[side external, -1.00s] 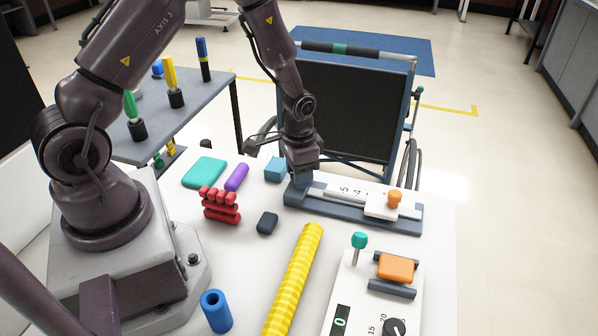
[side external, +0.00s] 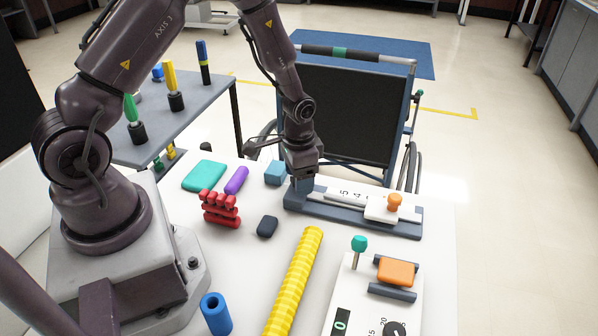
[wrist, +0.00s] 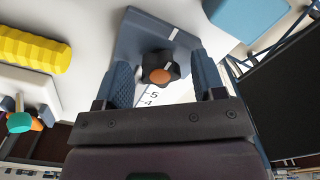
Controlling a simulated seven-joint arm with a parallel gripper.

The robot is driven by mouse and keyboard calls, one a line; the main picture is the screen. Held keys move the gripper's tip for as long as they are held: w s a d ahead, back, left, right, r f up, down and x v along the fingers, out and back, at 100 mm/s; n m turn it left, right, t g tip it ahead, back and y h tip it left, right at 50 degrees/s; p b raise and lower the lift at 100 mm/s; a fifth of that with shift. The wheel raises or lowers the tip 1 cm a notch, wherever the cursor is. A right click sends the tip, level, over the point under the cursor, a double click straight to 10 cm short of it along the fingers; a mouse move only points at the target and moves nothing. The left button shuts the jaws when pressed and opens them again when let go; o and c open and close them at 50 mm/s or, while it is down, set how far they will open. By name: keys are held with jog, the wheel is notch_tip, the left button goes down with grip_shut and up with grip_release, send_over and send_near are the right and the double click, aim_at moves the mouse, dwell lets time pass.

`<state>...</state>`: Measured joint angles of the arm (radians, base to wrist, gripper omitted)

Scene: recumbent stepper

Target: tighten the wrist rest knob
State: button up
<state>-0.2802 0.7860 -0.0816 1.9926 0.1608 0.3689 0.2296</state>
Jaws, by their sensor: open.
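In the wrist view a dark lobed knob (wrist: 172,65) with an orange centre and a white pointer line sits on a blue-grey block (wrist: 138,38) at the end of a numbered scale (wrist: 152,97). I take it as the wrist rest knob. My gripper (wrist: 164,70) is open, with one blue-grey finger on each side of the knob; I see gaps between fingers and knob. In the side view my gripper (side external: 303,178) points down at the left end of the slide base (side external: 345,218) and hides the knob there.
A white carriage with an orange knob (side external: 394,201) sits at the base's right end. A light-blue block (side external: 275,172) stands close left of my gripper. A teal-topped post (side external: 359,243), an orange pad (side external: 396,271) and a yellow ribbed rod (side external: 295,280) are nearer the front.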

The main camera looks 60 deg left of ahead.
notch_tip(320, 180, up, 13)
dwell(0.4)
jog(key=shift+s, duration=0.1)
jog(key=s+d+r+n+t, duration=0.1)
jog(key=s+d+r+t, duration=0.1)
jog(key=s+r, duration=0.6)
jog(key=s+d+r+t, duration=0.3)
jog(key=s+d+r, duration=0.2)
jog(key=r, duration=0.5)
jog(key=s, duration=0.2)
jog(key=shift+s+d+n+t, duration=0.3)
jog(key=shift+s+n, duration=0.1)
